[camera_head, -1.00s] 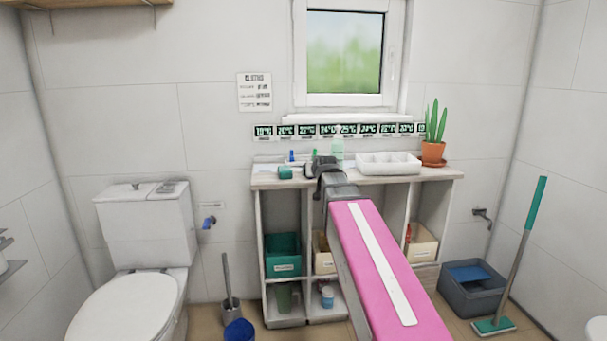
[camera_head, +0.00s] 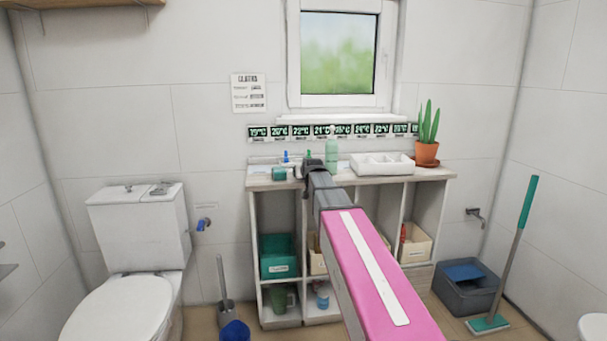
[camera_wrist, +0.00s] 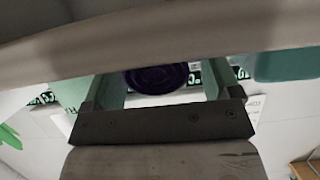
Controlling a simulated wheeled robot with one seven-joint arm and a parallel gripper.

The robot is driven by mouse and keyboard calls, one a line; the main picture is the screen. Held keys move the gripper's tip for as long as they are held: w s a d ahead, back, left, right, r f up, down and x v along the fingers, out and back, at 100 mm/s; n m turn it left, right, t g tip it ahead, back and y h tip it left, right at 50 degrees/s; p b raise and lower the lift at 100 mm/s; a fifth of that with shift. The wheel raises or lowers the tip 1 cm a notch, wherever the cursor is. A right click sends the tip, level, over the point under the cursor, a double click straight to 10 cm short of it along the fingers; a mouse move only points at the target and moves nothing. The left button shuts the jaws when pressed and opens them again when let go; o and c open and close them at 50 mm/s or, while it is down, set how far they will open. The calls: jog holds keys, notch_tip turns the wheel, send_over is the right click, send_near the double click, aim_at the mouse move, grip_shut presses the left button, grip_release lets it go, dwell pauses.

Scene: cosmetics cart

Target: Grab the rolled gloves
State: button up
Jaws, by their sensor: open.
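A dark purple round roll with spiral folds, which looks like the rolled gloves (camera_wrist: 157,78), shows in the wrist view between my finger pads. Its upper part there is hidden behind a pale band that looks like the counter edge. In the head view I cannot make the roll out; my gripper and arm cover that spot. My gripper (camera_wrist: 162,82) is open, its two pale green fingers on either side of the roll in the picture. I cannot tell whether they touch it. In the head view, my gripper (camera_head: 311,166) is at the front of the shelf unit's top (camera_head: 385,175).
A teal block (camera_head: 280,174) lies left of my gripper. A pale green bottle (camera_head: 331,153) stands just right behind it. Farther right are a white divided tray (camera_head: 383,168) and a potted plant (camera_head: 427,150). The window wall is close behind.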

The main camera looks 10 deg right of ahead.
jog(key=shift+w, duration=0.1)
jog(key=c, duration=1)
